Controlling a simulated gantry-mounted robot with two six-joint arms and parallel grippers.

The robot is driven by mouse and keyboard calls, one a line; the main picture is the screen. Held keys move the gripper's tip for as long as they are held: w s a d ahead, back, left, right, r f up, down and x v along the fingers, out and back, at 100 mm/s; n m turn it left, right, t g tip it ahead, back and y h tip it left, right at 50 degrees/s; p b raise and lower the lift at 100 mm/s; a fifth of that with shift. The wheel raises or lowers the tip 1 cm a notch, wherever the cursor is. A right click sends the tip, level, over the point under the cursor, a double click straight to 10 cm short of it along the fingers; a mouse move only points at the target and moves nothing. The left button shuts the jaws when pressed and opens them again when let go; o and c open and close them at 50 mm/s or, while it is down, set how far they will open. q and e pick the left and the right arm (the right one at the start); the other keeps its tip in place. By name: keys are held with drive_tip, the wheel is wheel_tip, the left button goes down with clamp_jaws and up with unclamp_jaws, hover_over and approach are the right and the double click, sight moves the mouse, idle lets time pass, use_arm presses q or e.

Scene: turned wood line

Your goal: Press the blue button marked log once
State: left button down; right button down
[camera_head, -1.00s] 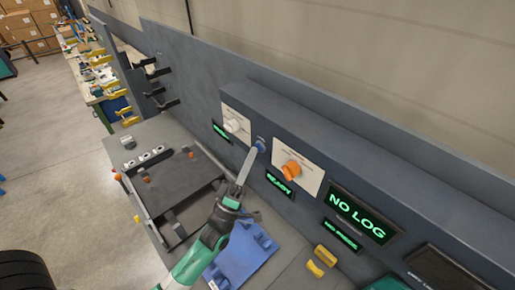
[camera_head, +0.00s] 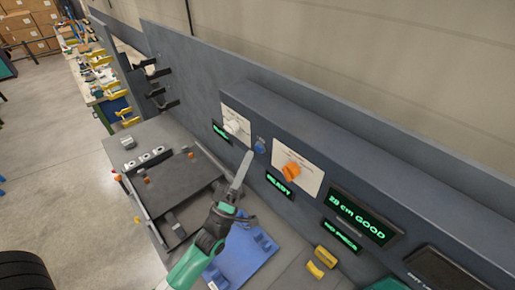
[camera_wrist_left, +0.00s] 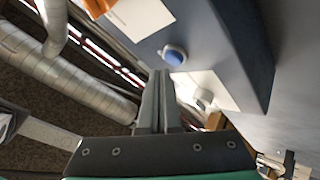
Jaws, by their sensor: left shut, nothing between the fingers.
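The blue button (camera_head: 260,147) sits on the dark grey panel between a white knob and an orange knob. It also shows in the left wrist view (camera_wrist_left: 174,54), just beyond my fingertips. My left gripper (camera_head: 248,155) is shut and empty, its fingertips a short way from the button, with a gap between them. In the left wrist view its two fingers lie together. A large display (camera_head: 358,217) reads "28 cm GOOD" in green. My right gripper is not in view.
The orange knob (camera_head: 291,170) and the white knob (camera_head: 233,127) flank the button on pale plates. Small green displays (camera_head: 280,186) sit below.

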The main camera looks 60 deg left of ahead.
use_arm(q)
drive_tip(key=shift+s, duration=0.1)
drive_tip(key=s, duration=0.2)
drive_tip(key=s+d, duration=0.1)
drive_tip(key=s, duration=0.1)
drive_tip(key=shift+s+d+p, duration=0.2)
drive_tip(key=shift+s+p, duration=0.15)
drive_tip(key=shift+p, duration=0.05)
idle(0.7)
